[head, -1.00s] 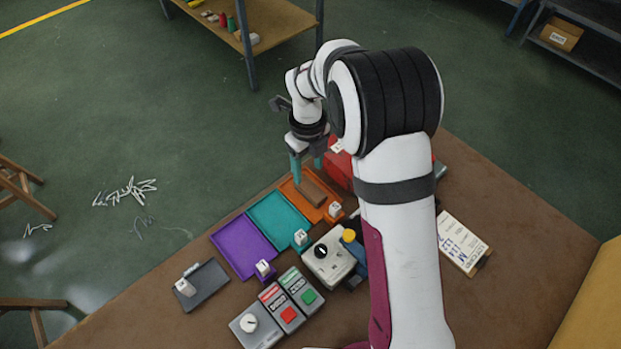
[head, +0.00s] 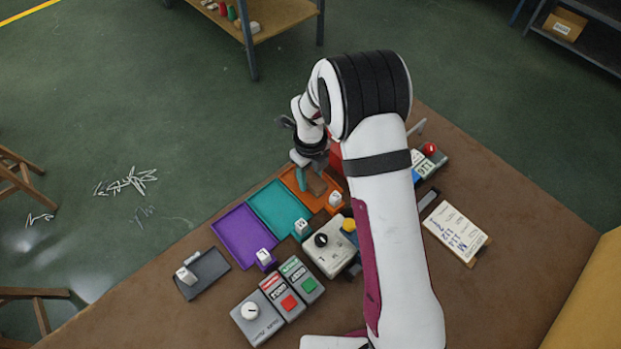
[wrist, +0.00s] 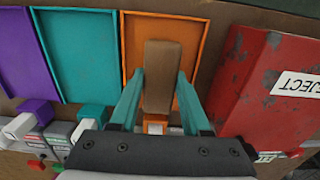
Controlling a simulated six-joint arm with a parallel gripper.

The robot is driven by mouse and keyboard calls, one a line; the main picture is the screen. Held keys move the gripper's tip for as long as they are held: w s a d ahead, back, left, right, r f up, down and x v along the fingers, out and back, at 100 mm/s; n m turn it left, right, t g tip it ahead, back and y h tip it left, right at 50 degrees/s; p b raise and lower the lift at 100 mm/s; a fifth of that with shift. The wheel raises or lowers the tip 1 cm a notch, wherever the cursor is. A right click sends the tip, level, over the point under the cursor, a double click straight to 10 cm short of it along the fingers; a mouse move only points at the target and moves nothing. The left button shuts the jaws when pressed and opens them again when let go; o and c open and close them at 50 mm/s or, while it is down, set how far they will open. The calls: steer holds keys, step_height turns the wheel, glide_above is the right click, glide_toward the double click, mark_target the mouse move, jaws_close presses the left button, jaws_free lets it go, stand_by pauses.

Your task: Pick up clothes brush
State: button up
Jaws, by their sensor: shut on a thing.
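The clothes brush, a plain brown block (wrist: 160,62), is at the orange tray (wrist: 190,32) in the wrist view. My gripper (wrist: 160,84) has its two teal fingers on either side of the brush and is shut on it. The brush's far end points away from my wrist. In the head view my gripper (head: 310,180) is over the orange tray (head: 290,180), and the brush (head: 317,187) shows partly behind it. I cannot tell whether the brush touches the tray floor.
A red REJECT bin (wrist: 262,85) stands close to the right of my gripper. Teal (head: 277,208) and purple (head: 243,236) trays lie to the left. A control box (head: 328,246), button boxes (head: 283,297) and a clipboard (head: 456,233) are on the table.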

mark_target(315, 178)
jaws_close()
steer(key=shift+r, duration=0.1)
steer(key=shift+r, duration=0.25)
steer(key=r, duration=0.2)
steer(key=d+r, duration=0.1)
steer(key=r, duration=0.1)
steer(key=shift+s+r, duration=0.1)
steer(key=s+d+r, duration=0.2)
steer(key=d+r, duration=0.4)
steer(key=d, duration=0.4)
steer(key=shift+s+d, duration=0.2)
steer(key=shift+s, duration=0.1)
